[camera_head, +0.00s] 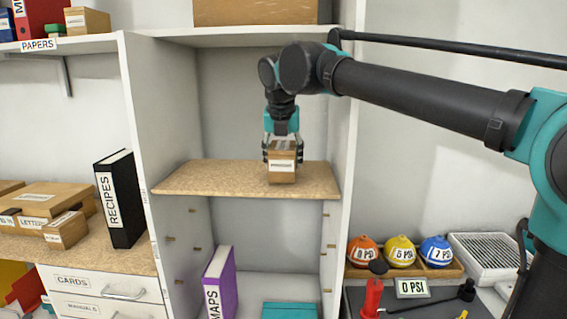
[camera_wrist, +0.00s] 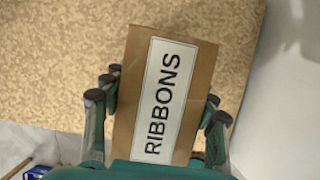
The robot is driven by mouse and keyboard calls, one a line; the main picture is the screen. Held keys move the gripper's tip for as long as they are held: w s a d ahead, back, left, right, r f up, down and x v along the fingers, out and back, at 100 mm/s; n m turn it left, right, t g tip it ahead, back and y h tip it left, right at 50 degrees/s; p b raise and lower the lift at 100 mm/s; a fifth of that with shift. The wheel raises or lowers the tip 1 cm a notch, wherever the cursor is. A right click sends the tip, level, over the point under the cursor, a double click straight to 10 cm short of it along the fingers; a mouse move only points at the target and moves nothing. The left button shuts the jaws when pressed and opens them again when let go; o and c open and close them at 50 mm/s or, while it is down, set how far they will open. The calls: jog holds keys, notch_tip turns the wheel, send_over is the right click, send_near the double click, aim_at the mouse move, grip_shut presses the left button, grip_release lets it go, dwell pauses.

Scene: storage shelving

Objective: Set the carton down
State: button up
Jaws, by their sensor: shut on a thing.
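The carton (camera_head: 282,172) is a small brown box with a white label. The label reads RIBBONS in the wrist view (camera_wrist: 150,112). My gripper (camera_head: 281,150) points down and is shut on the carton, with fingers on both sides of it. The carton is over the speckled tan shelf board (camera_head: 215,178) in the middle of the cabinet, close to the front edge. I cannot tell whether its underside touches the board. The fingers hide parts of its sides.
The rest of the board is bare. Cabinet side walls stand left (camera_head: 148,130) and right (camera_head: 350,160). A purple MAPS binder (camera_head: 219,283) stands below. A black RECIPES binder (camera_head: 121,199) and boxes are at left.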

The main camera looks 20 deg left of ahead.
jog(key=shift+f, duration=0.4)
jog(key=o, duration=1.2)
jog(key=shift+a+f, duration=0.1)
jog(key=shift+o, duration=0.2)
jog(key=v, duration=1.2)
jog(key=shift+s, duration=0.15)
